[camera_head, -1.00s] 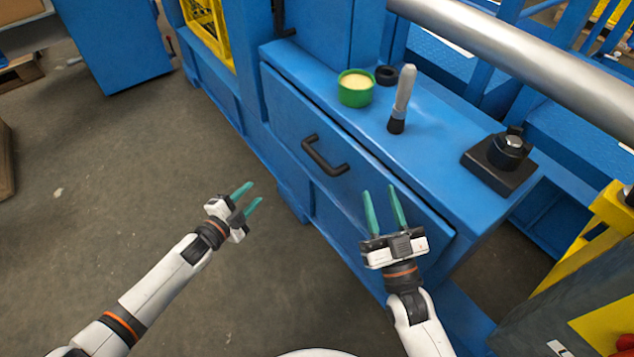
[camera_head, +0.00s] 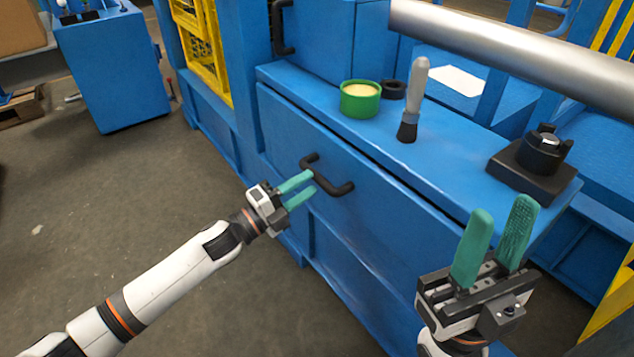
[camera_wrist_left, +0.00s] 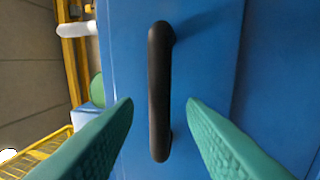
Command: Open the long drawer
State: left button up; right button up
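The long drawer (camera_head: 375,210) is a wide blue front under the blue worktop, and it looks shut. Its black bar handle (camera_head: 330,180) is near the drawer's left part. My left gripper (camera_head: 308,184) is open, with its green fingertips at the handle in the head view. In the left wrist view the handle (camera_wrist_left: 159,90) stands between the two open fingers (camera_wrist_left: 160,108), with gaps on both sides. My right gripper (camera_head: 497,222) is open and empty, in front of the right part of the drawer and nearer the camera.
On the worktop (camera_head: 450,180) stand a green tin (camera_head: 360,100), a black ring (camera_head: 393,90), an upright brush (camera_head: 412,100) and a black block with a metal top (camera_head: 530,165). A silver roller (camera_head: 520,50) runs above. The floor at left (camera_head: 120,210) is clear.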

aim_at(317, 178)
pick_arm(q)
jog(key=shift+b+x, duration=0.4)
jog(key=shift+x, duration=1.55)
grip_shut()
